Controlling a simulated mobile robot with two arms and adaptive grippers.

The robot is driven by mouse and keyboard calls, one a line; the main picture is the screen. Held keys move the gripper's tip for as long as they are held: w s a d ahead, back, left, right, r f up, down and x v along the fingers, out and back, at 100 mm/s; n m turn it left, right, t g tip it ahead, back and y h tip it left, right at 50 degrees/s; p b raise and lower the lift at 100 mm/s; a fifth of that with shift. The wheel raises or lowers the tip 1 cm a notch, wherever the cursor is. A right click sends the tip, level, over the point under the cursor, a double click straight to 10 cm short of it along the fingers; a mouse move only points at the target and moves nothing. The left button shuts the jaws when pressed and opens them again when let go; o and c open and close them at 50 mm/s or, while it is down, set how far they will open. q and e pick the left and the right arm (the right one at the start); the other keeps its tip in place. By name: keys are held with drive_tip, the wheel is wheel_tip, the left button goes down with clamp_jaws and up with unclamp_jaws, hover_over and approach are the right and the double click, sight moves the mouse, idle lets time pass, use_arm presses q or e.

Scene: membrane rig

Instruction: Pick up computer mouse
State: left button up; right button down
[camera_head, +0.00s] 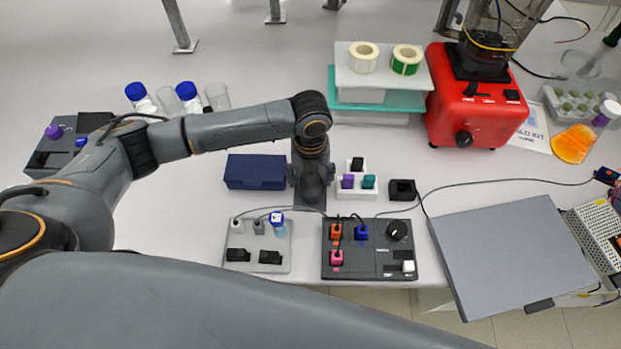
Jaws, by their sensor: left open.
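My left gripper (311,180) hangs down over the middle of the table, with its fingers spread apart. A dark rounded shape (312,190) shows between the fingers, over a dark flat rectangle (311,209) on the table. It may be the computer mouse, but the gripper covers much of it and I cannot tell for sure. I cannot tell whether the fingers touch it. No other thing in view is clearly a mouse. My right gripper is not in view.
A dark blue box (255,171) lies close left of the gripper, and a white block holder (357,187) close right. A switch panel (369,249) and a grey tray (258,246) stand in front. A red machine (478,108) and a closed laptop-like slab (512,245) are at right.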

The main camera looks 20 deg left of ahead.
use_arm(q)
drive_tip(key=shift+w+f, duration=0.1)
drive_tip(key=shift+f, duration=0.25)
drive_tip(key=c, duration=1)
drive_tip(key=shift+r, duration=0.1)
